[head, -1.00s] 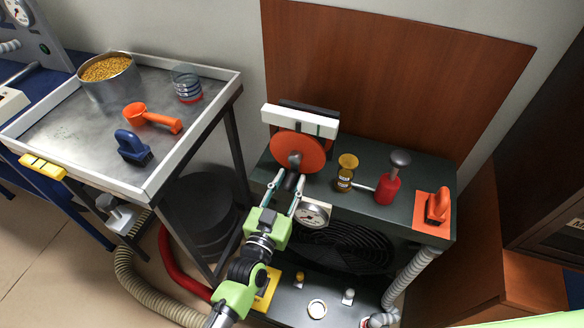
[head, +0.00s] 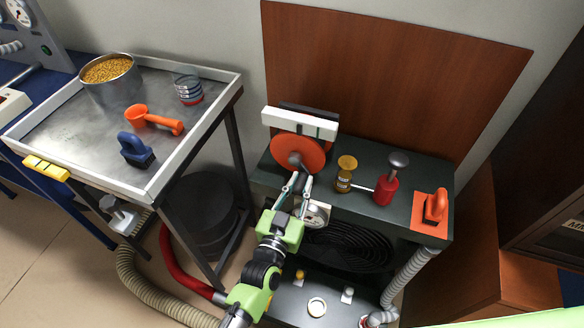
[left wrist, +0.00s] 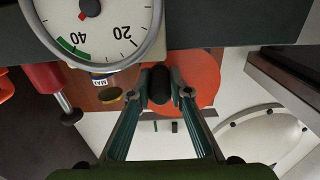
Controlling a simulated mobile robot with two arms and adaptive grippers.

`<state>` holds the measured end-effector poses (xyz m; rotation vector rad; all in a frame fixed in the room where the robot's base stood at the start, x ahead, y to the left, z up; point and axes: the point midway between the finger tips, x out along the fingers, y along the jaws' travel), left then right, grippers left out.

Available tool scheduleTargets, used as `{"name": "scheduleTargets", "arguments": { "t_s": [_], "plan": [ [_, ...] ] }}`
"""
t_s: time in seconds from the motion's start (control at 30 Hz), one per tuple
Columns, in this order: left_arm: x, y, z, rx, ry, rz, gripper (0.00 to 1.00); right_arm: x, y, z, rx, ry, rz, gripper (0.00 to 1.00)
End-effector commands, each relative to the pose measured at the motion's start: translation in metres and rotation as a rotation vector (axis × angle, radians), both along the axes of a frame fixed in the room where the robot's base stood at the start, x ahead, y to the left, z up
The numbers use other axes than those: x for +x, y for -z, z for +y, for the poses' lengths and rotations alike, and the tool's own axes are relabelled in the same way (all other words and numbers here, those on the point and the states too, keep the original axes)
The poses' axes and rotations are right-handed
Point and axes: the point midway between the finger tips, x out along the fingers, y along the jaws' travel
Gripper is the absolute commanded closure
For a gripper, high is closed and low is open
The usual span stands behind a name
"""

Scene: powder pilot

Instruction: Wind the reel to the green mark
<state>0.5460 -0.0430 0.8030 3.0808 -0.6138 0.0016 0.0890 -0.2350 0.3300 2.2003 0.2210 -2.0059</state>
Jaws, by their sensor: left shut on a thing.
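The orange reel (head: 311,151) stands upright at the back left of the dark bench, below a white bar (head: 284,118). The reel also shows in the left wrist view (left wrist: 205,80). In that view a green mark (left wrist: 155,127) and a dark mark show on the white bar. My left gripper (head: 298,178) is in front of the reel. Its fingers are shut on the black crank handle (left wrist: 160,86), one finger on each side. The round gauge (head: 319,214) is partly hidden by the gripper; its face fills the wrist view's top (left wrist: 95,22). My right gripper is not in view.
An amber jar (head: 345,174), a red bottle with a grey knob (head: 386,186) and an orange block (head: 436,207) stand right of the reel. A metal cart (head: 75,130) with a pot (head: 112,85) is at left. Hoses (head: 178,255) run below.

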Motion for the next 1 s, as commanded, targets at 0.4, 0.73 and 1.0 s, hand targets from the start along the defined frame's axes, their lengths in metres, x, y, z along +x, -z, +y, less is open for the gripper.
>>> {"name": "scheduleTargets", "arguments": {
  "t_s": [0.4,0.73,1.0],
  "plan": [
    [-0.006,-0.027,-0.015,-0.002,-0.002,-0.001,1.00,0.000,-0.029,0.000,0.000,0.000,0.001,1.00],
    [-0.006,-0.026,-0.015,-0.001,-0.002,-0.003,1.00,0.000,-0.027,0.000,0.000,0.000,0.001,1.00],
    [-0.006,-0.051,-0.016,-0.002,-0.004,-0.002,1.00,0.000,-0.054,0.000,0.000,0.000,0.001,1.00]
  ]
}}
